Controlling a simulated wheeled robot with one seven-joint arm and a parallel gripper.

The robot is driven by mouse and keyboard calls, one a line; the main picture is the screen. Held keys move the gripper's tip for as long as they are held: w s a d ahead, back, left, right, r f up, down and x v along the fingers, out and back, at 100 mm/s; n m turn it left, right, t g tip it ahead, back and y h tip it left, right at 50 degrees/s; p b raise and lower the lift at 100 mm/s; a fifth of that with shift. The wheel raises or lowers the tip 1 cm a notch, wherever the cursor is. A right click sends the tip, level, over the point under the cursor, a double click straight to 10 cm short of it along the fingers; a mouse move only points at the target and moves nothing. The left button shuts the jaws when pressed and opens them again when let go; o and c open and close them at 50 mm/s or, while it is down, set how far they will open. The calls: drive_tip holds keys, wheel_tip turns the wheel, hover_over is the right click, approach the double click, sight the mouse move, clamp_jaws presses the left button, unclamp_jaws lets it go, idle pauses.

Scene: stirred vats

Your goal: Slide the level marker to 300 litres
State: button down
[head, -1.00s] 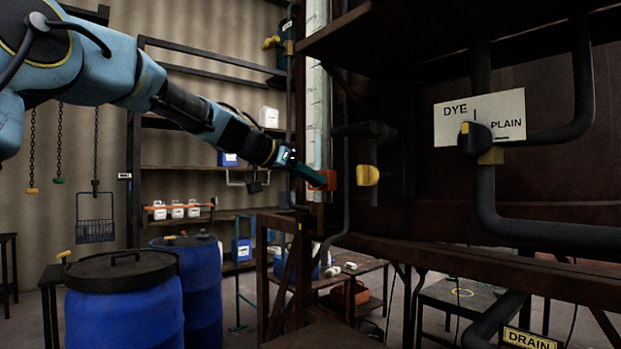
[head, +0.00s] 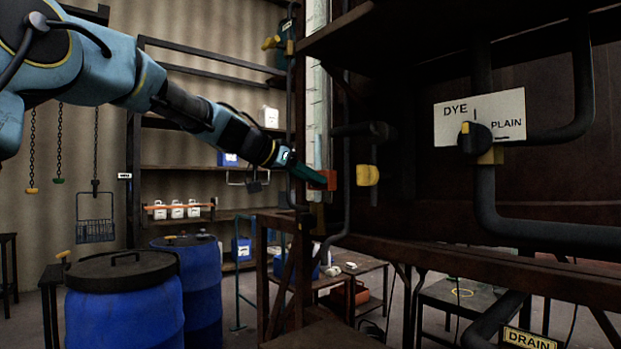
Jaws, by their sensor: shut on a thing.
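The level marker is a small orange-red block (head: 329,180) on a tall pale gauge strip (head: 317,105) left of the dark vat frame. It sits near the strip's lower end. My gripper (head: 314,177) reaches in from the upper left, its green fingers shut on the marker. The scale's figures are too small to read, so I cannot tell which litre mark the marker stands at.
A yellow-handled valve (head: 367,175) on a dark pipe is close to the right of the marker. A DYE/PLAIN plate (head: 480,118) with a dark knob is further right. Blue drums (head: 125,305) stand at lower left. A vertical pipe runs between marker and valve.

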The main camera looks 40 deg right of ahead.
wheel_tip(320, 180, up, 22)
drive_tip(key=p, duration=1.1)
drive_tip(key=c, duration=0.5)
unclamp_jaws()
drive_tip(key=shift+a, duration=0.1)
drive_tip(key=shift+b+v, duration=1.95)
drive_tip(key=shift+v, duration=3.4)
drive_tip(key=shift+f, duration=0.15)
